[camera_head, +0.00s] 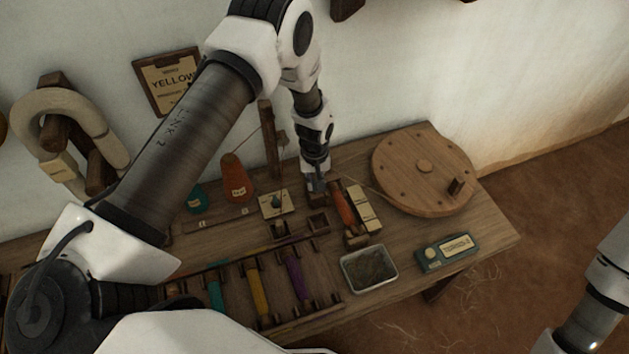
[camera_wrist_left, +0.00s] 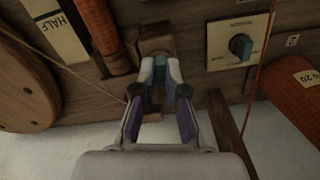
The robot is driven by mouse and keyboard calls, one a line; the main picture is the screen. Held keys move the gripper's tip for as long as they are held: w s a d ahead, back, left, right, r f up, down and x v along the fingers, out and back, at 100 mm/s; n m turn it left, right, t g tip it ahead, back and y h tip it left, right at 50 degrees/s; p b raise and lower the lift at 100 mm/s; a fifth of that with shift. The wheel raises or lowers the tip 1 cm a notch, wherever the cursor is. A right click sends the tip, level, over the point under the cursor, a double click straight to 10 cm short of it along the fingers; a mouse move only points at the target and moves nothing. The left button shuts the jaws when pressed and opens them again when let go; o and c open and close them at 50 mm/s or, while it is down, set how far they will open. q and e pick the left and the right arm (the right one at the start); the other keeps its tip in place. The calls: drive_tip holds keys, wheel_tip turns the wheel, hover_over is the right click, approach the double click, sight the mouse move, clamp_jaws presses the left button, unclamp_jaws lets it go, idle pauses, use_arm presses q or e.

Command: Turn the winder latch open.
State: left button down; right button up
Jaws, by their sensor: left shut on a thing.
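My left gripper (camera_head: 317,186) reaches down to the back of the wooden bench, just behind the orange bobbin (camera_head: 342,208) of the winder. In the left wrist view my left gripper (camera_wrist_left: 159,78) has its two fingers closed in on a small teal piece, the winder latch (camera_wrist_left: 159,68), at a wooden block (camera_wrist_left: 156,43). The fingers hide much of the latch, so its exact angle is hard to tell. The orange bobbin also shows in the left wrist view (camera_wrist_left: 98,32), beside the fingers. My right gripper is out of frame; only part of that arm shows at the lower right.
A round wooden wheel (camera_head: 425,170) stands right of the winder. A dial plate (camera_head: 276,204) and an orange thread cone (camera_head: 236,178) stand left. A metal tray (camera_head: 369,269), a teal device (camera_head: 446,252) and a rack with coloured bobbins (camera_head: 258,287) lie nearer the front. The wall is close behind.

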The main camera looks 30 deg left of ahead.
use_arm(q)
drive_tip(key=shift+f+n, duration=0.15)
drive_tip(key=shift+n, duration=1.15)
drive_tip(key=c, duration=1.2)
unclamp_jaws()
drive_tip(key=shift+w, duration=0.1)
wheel_tip(320, 180, up, 12)
drive_tip(key=shift+f, duration=0.1)
